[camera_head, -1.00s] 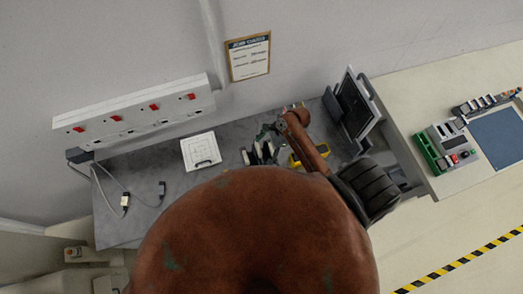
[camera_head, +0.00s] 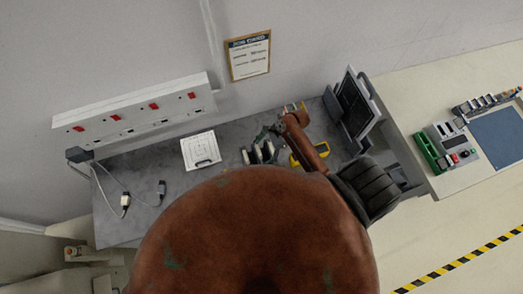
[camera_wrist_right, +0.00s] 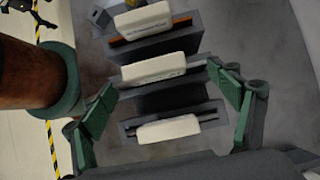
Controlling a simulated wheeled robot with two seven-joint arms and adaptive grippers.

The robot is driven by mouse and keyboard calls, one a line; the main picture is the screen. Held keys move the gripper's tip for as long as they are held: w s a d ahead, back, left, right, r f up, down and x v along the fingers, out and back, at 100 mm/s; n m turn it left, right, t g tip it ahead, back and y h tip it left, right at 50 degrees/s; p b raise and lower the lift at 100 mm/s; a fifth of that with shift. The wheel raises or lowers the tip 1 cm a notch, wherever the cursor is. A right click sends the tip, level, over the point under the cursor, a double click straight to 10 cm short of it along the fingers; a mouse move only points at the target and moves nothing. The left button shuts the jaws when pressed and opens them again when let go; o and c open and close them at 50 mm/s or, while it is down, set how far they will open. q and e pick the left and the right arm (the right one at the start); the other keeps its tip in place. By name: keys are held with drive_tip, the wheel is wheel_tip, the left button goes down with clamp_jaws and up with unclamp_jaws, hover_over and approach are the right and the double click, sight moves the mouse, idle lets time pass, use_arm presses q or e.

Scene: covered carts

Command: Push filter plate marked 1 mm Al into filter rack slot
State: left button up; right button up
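In the right wrist view, three dark blocks or slots stand in a row, each with a pale, rounded bar on top: a near bar (camera_wrist_right: 168,130), a middle bar (camera_wrist_right: 153,71) and a far bar (camera_wrist_right: 143,19). Their markings are not readable, so I cannot tell which is 1 mm Al. My right gripper (camera_wrist_right: 163,82) has its green fingers spread, with tips on either side of the middle piece; contact is unclear. In the head view the right gripper (camera_head: 270,133) is over the small upright pieces (camera_head: 263,153) on the grey bench. My left gripper is not in view.
A white square panel (camera_head: 201,150) lies left on the grey bench (camera_head: 140,172), near cables (camera_head: 125,202). A yellow-framed object (camera_head: 309,157) sits right of the pieces. A dark screen (camera_head: 354,101) stands at the bench's right end. My brown arm hides the front.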

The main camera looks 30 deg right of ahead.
drive_tip(key=o, duration=0.4)
drive_tip(key=v, duration=1.2)
idle(0.5)
